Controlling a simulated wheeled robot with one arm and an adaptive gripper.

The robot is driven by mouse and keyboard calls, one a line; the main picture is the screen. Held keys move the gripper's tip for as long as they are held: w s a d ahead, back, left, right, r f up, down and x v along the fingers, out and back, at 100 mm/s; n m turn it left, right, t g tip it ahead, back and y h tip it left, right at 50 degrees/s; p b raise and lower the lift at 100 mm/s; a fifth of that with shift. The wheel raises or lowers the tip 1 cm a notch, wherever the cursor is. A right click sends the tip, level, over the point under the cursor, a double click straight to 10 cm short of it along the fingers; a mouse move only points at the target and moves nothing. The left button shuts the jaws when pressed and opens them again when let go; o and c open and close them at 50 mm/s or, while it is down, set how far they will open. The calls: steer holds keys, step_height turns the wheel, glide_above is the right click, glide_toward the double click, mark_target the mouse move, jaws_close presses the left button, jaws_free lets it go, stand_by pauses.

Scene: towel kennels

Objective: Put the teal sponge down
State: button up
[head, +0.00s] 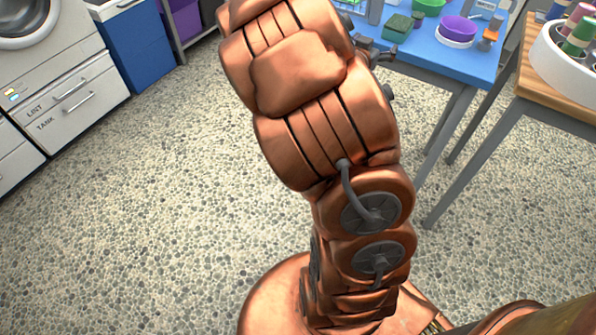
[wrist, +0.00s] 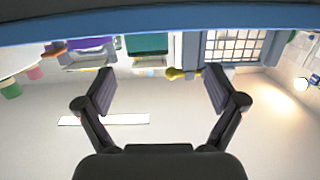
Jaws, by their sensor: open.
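A dark green, sponge-like block (head: 398,27) rests on the blue table (head: 440,57) in the head view; I take it to be the teal sponge. My gripper (wrist: 160,88) is open, with nothing between its fingers in the wrist view. In the head view its dark fingers show partly past my arm, low at the table's near left part, close to the block. I cannot tell whether they touch it. The block does not show clearly in the wrist view, where the blue table edge runs across the top.
A wooden table (head: 545,95) with a white round tray (head: 560,65) stands right. A blue bin (head: 145,50) and washer (head: 45,60) stand left. Floor is clear.

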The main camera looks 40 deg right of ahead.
steer(key=w+a+f+n+y, duration=0.2)
steer(key=a+f+y, duration=0.15)
steer(key=a, duration=0.35)
steer(key=w+a+f+n+y, duration=0.1)
steer(key=w+a+f+y, duration=0.25)
steer(key=a, duration=0.35)
steer(key=s+a+f+n+g+y, duration=0.1)
steer(key=s+a+n+y, duration=0.15)
steer(key=a, duration=0.55)
steer(key=s+a+f+n+y, duration=0.1)
steer(key=s+a+y, duration=0.15)
steer(key=a, duration=0.65)
steer(key=s+a+n+g+y, duration=0.3)
steer(key=s+a+n, duration=0.1)
steer(key=s+a, duration=0.45)
steer(key=s+a+r+n+g, duration=0.1)
steer(key=s+a+g, duration=0.1)
steer(key=s, duration=0.5)
steer(key=s+a+r+n+g, duration=0.2)
steer(key=s, duration=0.5)
steer(key=shift+a+g, duration=0.2)
steer(key=shift+g, duration=0.1)
steer(key=shift+n, duration=0.25)
steer(key=shift+c, duration=0.4)
